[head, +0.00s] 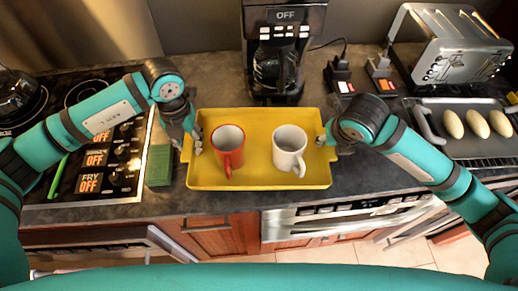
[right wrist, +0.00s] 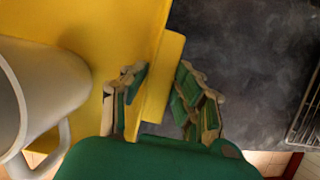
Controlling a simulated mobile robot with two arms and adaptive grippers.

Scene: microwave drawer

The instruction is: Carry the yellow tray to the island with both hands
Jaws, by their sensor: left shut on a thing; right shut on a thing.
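The yellow tray (head: 258,177) lies level at the counter's front edge; I cannot tell whether it touches the counter. A red mug (head: 229,150) and a white mug (head: 290,149) stand upright on it. My left gripper (head: 190,143) is shut on the tray's left end. My right gripper (head: 327,138) is shut on its right end. In the right wrist view, the fingers of the right gripper (right wrist: 160,98) are on either side of the tray's yellow handle (right wrist: 165,62), and the white mug (right wrist: 45,95) shows at left. The island is not recognisable in view.
A coffee maker (head: 283,50) stands behind the tray. A stove (head: 95,150) and a green block (head: 160,165) are at left. A toaster (head: 460,55) and a pan with potato-like items (head: 478,124) are at right. Cabinets (head: 215,238) and floor lie below.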

